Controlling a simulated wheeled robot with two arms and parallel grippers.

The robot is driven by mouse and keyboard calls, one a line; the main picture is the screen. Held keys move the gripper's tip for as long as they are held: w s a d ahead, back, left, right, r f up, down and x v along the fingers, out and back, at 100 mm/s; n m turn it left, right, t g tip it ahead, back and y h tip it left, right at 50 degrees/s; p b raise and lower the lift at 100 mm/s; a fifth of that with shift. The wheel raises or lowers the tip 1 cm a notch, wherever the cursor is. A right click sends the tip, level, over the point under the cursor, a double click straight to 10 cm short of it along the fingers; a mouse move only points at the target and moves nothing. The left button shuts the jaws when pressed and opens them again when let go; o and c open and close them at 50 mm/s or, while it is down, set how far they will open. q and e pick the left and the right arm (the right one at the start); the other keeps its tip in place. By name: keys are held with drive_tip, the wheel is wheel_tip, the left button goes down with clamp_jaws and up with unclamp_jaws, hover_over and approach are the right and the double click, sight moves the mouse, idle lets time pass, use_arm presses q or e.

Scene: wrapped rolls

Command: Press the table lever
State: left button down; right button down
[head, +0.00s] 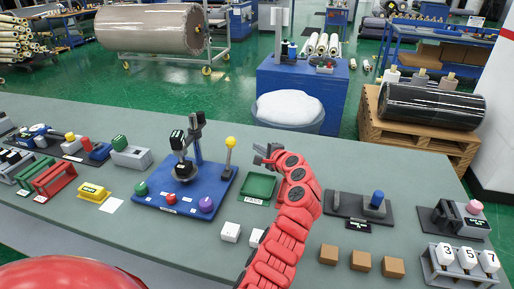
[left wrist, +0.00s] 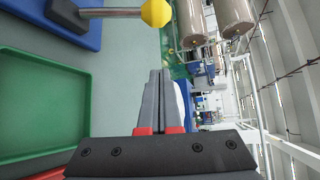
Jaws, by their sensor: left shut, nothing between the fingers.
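The table lever is a grey rod with a yellow ball knob (head: 230,142) and stands upright at the right back corner of a blue base board (head: 150,199). In the left wrist view the yellow knob (left wrist: 157,12) and its rod show at the top edge. My left gripper (head: 259,154) is just right of the lever, above the far side of a green tray (head: 246,195). Its fingers (left wrist: 160,75) are together and empty, apart from the knob. My right gripper is not in view.
The board also carries a black press-like stand (head: 196,135) and green, red and purple knobs. White blocks (head: 231,232) and brown blocks (head: 331,258) lie on the grey-green table. A grey base with a blue knob (head: 377,199) is to the right.

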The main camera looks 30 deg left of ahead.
sight(229, 154)
use_arm(q)
drive_tip(key=a+p, duration=0.2)
drive_tip(key=a, duration=0.5)
drive_tip(key=shift+f+p, duration=0.25)
drive_tip(key=shift+p, duration=0.05)
drive_tip(key=shift+a, duration=0.1)
idle(0.6)
drive_tip(key=shift+s+r+n+b, duration=0.1)
drive_tip(key=shift+s+n+b, duration=0.25)
drive_tip(key=shift+b, duration=0.25)
